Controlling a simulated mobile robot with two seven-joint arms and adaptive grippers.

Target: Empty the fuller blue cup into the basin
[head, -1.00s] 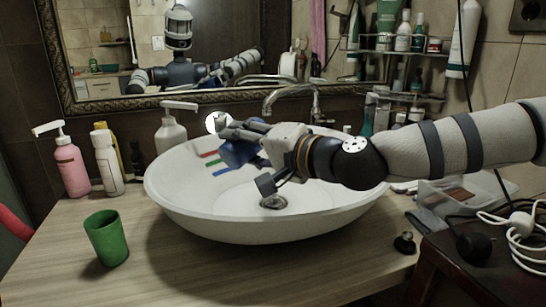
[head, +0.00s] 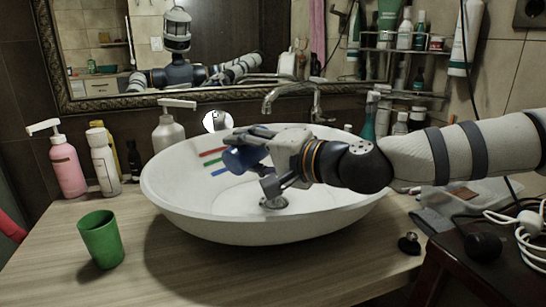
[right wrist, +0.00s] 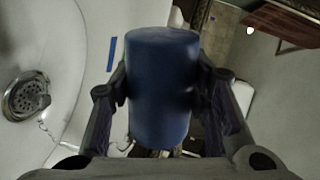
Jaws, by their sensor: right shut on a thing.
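The blue cup (head: 238,160) is held over the white basin (head: 165,197), tilted well over, beneath and between the fingers of my right gripper (head: 247,147). In the right wrist view the blue cup (right wrist: 162,90) sits between both fingers of the right gripper (right wrist: 163,88), with its side facing me. I cannot see its contents, and no pouring liquid is visible. The basin also shows in the right wrist view (right wrist: 75,90), with its round drain (right wrist: 26,96). My left gripper is not in view. No second blue cup shows.
A green cup (head: 101,240) stands upright on the wooden counter (head: 190,270) left of the basin. Bottles, including a pink one (head: 66,168), stand behind it. The faucet (head: 300,95) rises at the back. Red, green and blue strips mark the basin wall.

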